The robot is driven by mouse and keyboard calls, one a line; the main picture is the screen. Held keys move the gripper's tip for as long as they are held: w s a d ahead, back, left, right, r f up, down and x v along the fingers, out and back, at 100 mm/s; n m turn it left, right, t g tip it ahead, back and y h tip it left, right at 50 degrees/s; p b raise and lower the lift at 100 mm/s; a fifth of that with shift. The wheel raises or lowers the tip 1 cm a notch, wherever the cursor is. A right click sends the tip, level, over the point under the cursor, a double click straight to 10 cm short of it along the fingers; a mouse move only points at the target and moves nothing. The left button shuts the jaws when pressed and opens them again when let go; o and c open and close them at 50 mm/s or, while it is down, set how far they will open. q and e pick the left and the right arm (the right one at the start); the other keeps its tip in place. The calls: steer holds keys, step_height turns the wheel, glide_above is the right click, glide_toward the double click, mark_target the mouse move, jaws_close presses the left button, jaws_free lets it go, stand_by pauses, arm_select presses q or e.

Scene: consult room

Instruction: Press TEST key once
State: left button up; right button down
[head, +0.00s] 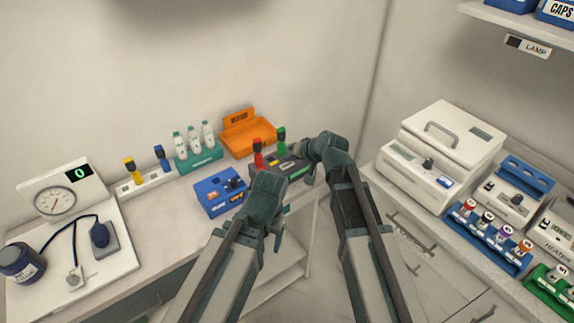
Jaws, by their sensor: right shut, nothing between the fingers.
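A dark grey device (272,160) with a small green-yellow panel stands on the left counter near the back corner. A blue box (220,192) with a dark knob and small orange marks sits to its left, nearer the counter's front edge. No TEST lettering is legible on either. My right gripper (305,178) is shut and empty at the right end of the grey device, covering part of it; I cannot tell whether they touch. My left gripper (281,222) is lower, in front of the counter edge, mostly hidden behind its own wrist, so its jaws are unclear.
Red (258,153) and green (281,140) handles stand by the grey device. An orange bin (248,133), bottles in a teal rack (199,160) and a gauge (56,203) share the left counter. A white machine (440,150) and racks fill the right counter.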

mark_target(289, 169)
steer(key=shift+f, duration=0.15)
steer(key=shift+f+b, duration=0.3)
steer(key=shift+b, duration=0.1)
steer(key=shift+f+b, duration=0.4)
steer(key=shift+b, duration=0.05)
stand_by(0.7)
steer(key=shift+r, duration=0.15)
steer(key=shift+r+p, duration=0.75)
steer(key=shift+p, duration=0.15)
step_height(289, 169, up, 5)
steer(key=p, duration=0.5)
